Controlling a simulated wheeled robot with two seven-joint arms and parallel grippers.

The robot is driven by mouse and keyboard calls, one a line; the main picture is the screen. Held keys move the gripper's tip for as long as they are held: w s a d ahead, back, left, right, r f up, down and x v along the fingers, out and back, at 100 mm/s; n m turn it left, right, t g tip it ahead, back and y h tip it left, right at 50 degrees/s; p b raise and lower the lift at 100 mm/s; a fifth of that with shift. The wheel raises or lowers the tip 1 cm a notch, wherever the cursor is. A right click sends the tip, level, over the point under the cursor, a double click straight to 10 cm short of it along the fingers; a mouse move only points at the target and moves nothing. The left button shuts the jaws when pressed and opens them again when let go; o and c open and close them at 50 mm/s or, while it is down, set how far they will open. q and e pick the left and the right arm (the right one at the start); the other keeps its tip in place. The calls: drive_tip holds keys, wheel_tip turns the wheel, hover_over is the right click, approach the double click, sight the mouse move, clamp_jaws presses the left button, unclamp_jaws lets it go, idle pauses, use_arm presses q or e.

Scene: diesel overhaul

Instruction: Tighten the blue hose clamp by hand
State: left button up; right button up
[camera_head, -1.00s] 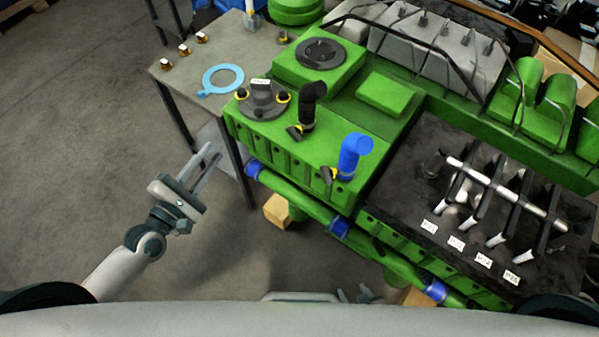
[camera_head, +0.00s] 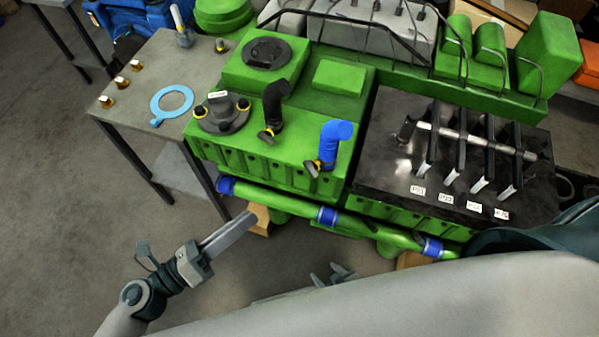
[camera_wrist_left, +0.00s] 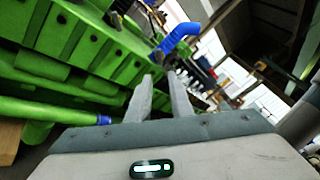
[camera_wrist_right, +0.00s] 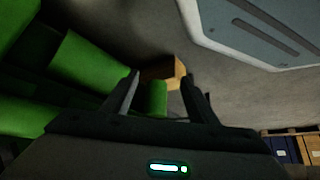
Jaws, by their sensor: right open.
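The blue elbow hose (camera_head: 335,140) stands upright on the front edge of the green engine block, in the head view. My left gripper (camera_head: 250,218) is open and empty, in front of and below the block, apart from the clamp. My right gripper (camera_wrist_right: 160,85) is open and empty, low near green engine parts; in the head view my arm mostly hides it.
A black elbow hose (camera_head: 273,105) with its own clamp stands left of the blue one. A green pipe (camera_head: 280,203) with blue sleeves runs along the engine's front. A grey table (camera_head: 140,75) holds a light-blue ring (camera_head: 172,101). A black tray (camera_head: 400,165) with labelled parts lies right.

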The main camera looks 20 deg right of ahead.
use_arm(q)
drive_tip(key=p, duration=0.3)
approach(308, 171)
drive_tip(key=p+x, duration=0.2)
drive_tip(key=x, duration=0.5)
drive_tip(key=shift+w+d, duration=0.15)
drive_tip(key=shift+d, duration=0.1)
drive_tip(key=shift+w+d, duration=0.2)
drive_tip(key=shift+d, duration=0.25)
use_arm(e)
drive_tip(key=s+d+f+g, duration=0.2)
drive_tip(key=s+d, duration=0.2)
drive_tip(key=s, duration=0.4)
drive_tip(key=s+d+f+g+h, duration=0.1)
drive_tip(key=s+d+f+g, duration=0.1)
drive_tip(key=s, duration=0.7)
drive_tip(key=shift+d+f+g+h, duration=0.3)
drive_tip(key=shift+d+g, duration=0.2)
drive_tip(key=shift+d, duration=0.4)
use_arm(q)
clamp_jaws()
